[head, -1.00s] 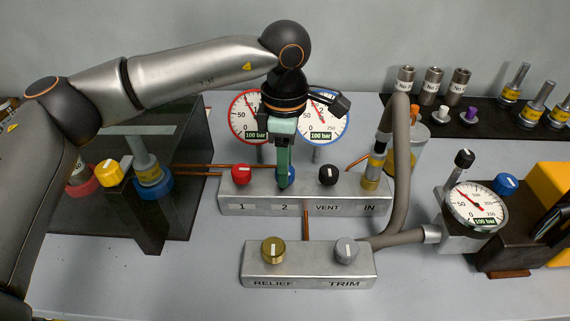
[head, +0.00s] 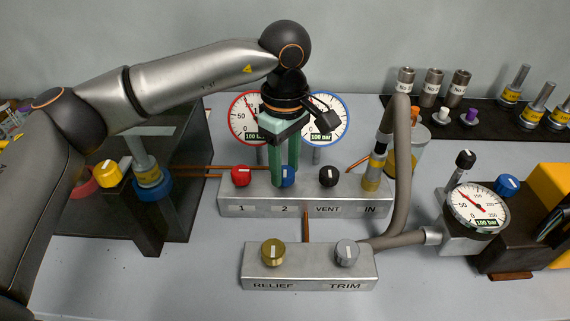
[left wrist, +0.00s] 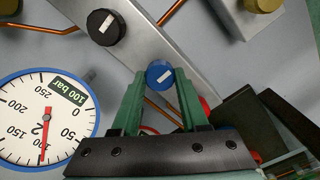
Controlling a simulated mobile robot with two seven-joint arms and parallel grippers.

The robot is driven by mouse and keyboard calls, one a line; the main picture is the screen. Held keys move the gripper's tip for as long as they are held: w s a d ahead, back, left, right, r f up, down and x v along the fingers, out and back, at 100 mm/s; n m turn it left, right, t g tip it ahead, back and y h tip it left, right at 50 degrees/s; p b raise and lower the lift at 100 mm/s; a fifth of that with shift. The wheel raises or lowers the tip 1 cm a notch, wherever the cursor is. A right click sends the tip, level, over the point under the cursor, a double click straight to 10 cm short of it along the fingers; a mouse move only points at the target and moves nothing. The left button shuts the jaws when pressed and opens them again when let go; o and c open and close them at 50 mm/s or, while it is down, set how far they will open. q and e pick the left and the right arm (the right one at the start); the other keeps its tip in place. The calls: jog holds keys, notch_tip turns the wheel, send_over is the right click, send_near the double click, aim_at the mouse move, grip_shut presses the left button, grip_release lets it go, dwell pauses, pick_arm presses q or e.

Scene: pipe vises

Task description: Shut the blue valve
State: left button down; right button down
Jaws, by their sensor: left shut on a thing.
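The blue valve knob (head: 287,178) stands above the label 2 on the long metal manifold block (head: 260,199), between a red knob (head: 241,176) and a black knob (head: 328,175). My left gripper (head: 284,183) points straight down over it, with its green fingers shut on the knob's two sides. The left wrist view shows the blue knob (left wrist: 159,72) between the fingertips, with a white mark on its top. The fingers partly hide the knob in the head view. My right gripper is not in view.
Two gauges, red-rimmed (head: 247,118) and blue-rimmed (head: 322,118), stand behind the manifold. A grey hose (head: 400,170) rises at its right. The RELIEF and TRIM block (head: 310,270) sits in front. Another blue knob (head: 506,184) is by the right gauge (head: 477,206).

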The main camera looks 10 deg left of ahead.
aim_at(285, 171)
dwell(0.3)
pick_arm(q)
jog(key=shift+c, duration=2.1)
grip_release()
jog(key=shift+r, duration=0.1)
notch_tip(285, 171, up, 12)
jog(key=p, duration=0.1)
jog(key=shift+r, duration=0.2)
jog(key=shift+s, duration=0.1)
